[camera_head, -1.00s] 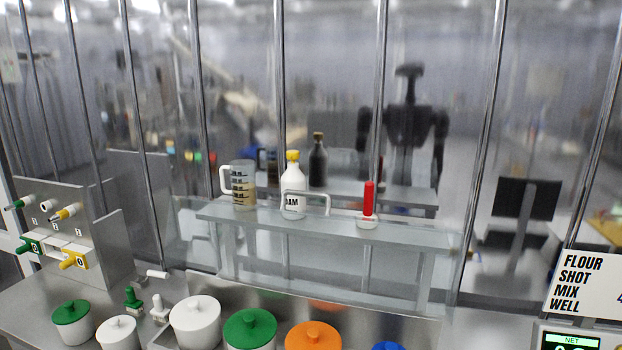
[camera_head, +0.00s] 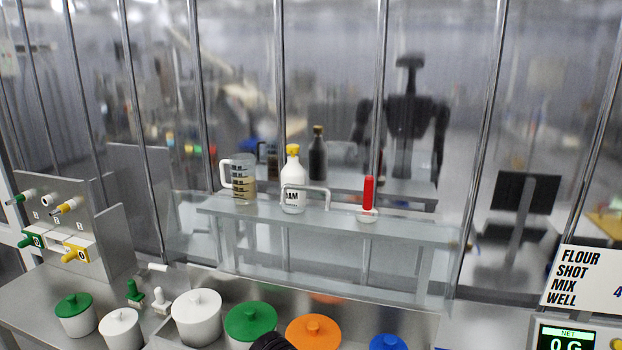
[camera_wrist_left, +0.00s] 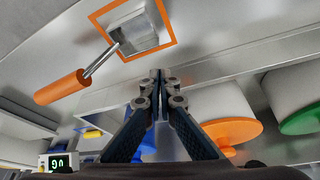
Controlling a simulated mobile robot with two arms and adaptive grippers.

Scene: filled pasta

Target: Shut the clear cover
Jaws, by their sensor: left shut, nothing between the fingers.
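A clear panel (camera_head: 345,262) with a pale bar handle (camera_head: 318,188) stands behind the row of lidded tubs in the head view. I take it to be the clear cover; its edges are faint, and I cannot tell its exact angle. A dark part of my left arm just shows at the bottom edge of the head view, apart from the handle. My right gripper is not in view.
Tubs with green (camera_head: 251,320), orange (camera_head: 313,330) and blue lids line the front. A shelf behind holds a measuring jug (camera_head: 243,180), a white bottle (camera_head: 293,185) and a red-topped item (camera_head: 368,198).

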